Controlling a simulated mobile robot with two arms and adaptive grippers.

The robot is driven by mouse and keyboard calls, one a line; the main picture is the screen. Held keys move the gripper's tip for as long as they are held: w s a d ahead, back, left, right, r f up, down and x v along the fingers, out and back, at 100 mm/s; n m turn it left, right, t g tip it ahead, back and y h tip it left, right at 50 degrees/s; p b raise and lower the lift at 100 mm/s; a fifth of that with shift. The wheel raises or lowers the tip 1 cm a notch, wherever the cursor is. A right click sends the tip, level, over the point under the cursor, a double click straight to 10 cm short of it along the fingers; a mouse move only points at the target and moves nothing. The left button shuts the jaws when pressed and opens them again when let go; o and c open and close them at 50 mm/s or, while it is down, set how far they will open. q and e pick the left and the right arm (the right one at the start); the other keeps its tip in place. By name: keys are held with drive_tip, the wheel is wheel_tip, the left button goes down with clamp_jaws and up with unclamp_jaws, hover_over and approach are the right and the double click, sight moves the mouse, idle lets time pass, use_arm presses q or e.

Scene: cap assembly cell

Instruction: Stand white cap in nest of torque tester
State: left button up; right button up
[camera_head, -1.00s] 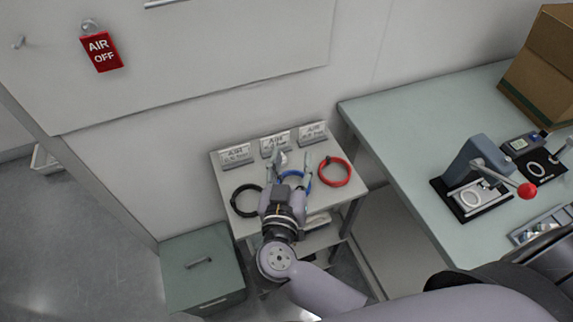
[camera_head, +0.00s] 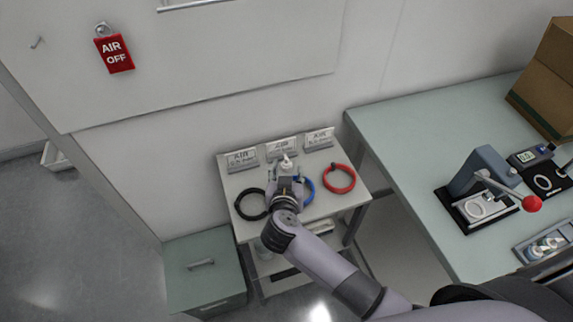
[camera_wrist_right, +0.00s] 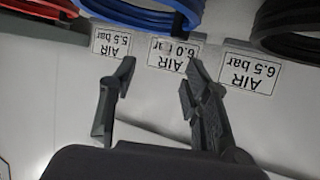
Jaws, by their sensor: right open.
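My right gripper (camera_head: 286,168) is over the small side table (camera_head: 308,213), near the middle of its three air signs. In the right wrist view its two fingers (camera_wrist_right: 158,82) are apart, with nothing seen held between them. A small whitish shape shows at its tip in the head view; I cannot tell what it is. On the green bench at right, a device with a small display and a black plate (camera_head: 545,180) with a pale ring looks like the torque tester. A tray (camera_head: 526,255) at the right edge holds small pale parts, possibly caps. My left gripper is out of view.
Black (camera_head: 252,204), blue (camera_head: 306,190) and red (camera_head: 338,178) hose coils lie on the side table. A lever press (camera_head: 483,170) with a red knob and a cardboard box (camera_head: 548,95) stand on the green bench (camera_head: 412,135). A green cabinet (camera_head: 205,270) stands at lower left.

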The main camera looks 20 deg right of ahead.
sight(286, 160)
drive_tip(key=shift+a+x, duration=0.15)
drive_tip(key=shift+x, duration=1.2)
drive_tip(key=shift+a+x, duration=0.2)
drive_tip(key=shift+x, duration=1.2)
drive_tip(key=shift+c, duration=0.4)
drive_tip(key=c, duration=0.9)
